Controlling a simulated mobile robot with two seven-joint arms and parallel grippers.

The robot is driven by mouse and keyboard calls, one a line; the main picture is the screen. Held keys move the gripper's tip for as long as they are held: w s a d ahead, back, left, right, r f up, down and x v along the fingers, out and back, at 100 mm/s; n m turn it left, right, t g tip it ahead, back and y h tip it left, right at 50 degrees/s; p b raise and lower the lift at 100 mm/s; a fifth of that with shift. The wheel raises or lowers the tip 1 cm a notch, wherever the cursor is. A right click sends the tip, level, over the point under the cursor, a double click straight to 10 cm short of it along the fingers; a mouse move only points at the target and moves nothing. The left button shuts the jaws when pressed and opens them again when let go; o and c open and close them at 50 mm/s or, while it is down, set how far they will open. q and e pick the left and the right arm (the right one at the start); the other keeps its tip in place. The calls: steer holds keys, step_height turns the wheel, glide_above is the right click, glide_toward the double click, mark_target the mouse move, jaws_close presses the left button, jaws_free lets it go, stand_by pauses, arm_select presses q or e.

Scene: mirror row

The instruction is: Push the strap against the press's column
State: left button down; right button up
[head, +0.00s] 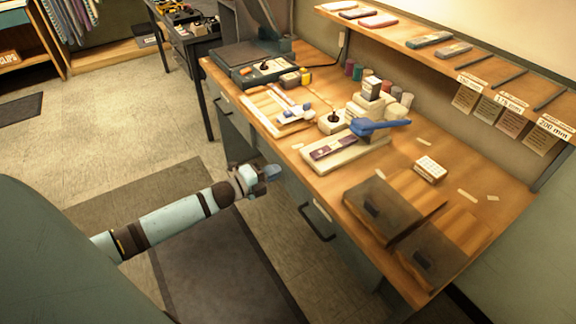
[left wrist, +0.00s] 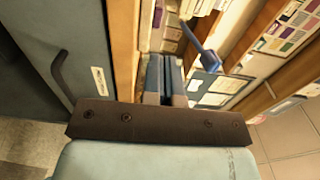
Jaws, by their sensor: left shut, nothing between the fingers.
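The press has a pale base (head: 350,158) on the workbench and a blue lever (head: 380,127) at its right end. A dark purplish strip, which looks like the strap (head: 330,148), lies flat along the base, left of the lever. The column is hard to make out beneath the lever, so I cannot tell whether the strap touches it. My left gripper (head: 271,173) is shut and empty, in front of the bench's front edge and apart from the strap. Its closed fingers (left wrist: 165,76) show in the left wrist view, with the blue lever (left wrist: 202,48) beyond. My right gripper is out of view.
The workbench (head: 470,175) carries a small white box (head: 430,169), stacked blocks with spools, and two dark-topped boxes near the right front. A drawer handle (head: 318,222) sticks out below the edge. A shelf (head: 440,45) runs along the back.

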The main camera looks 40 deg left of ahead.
arm_select(q)
steer(key=shift+v, duration=1.7)
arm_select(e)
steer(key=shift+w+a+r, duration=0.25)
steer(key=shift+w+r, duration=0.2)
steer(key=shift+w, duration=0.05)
arm_select(q)
steer(key=shift+r, duration=0.15)
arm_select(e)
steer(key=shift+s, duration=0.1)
arm_select(q)
steer(key=s+d+r+n+g+y+p, duration=0.2)
steer(key=s+d+n+p, duration=0.6)
steer(key=s+d+n, duration=0.1)
steer(key=s+d+r+n+g+y+p, duration=0.1)
steer(key=s+d+r+n+g+p, duration=0.2)
steer(key=s+d+n+p, duration=0.5)
steer(key=s+d+n, duration=0.2)
steer(key=s+d, duration=0.1)
steer(key=d, duration=0.1)
steer(key=shift+s+d+n+g+y, duration=0.25)
steer(key=shift+d+n+g+y, duration=0.05)
steer(key=shift+y, duration=0.1)
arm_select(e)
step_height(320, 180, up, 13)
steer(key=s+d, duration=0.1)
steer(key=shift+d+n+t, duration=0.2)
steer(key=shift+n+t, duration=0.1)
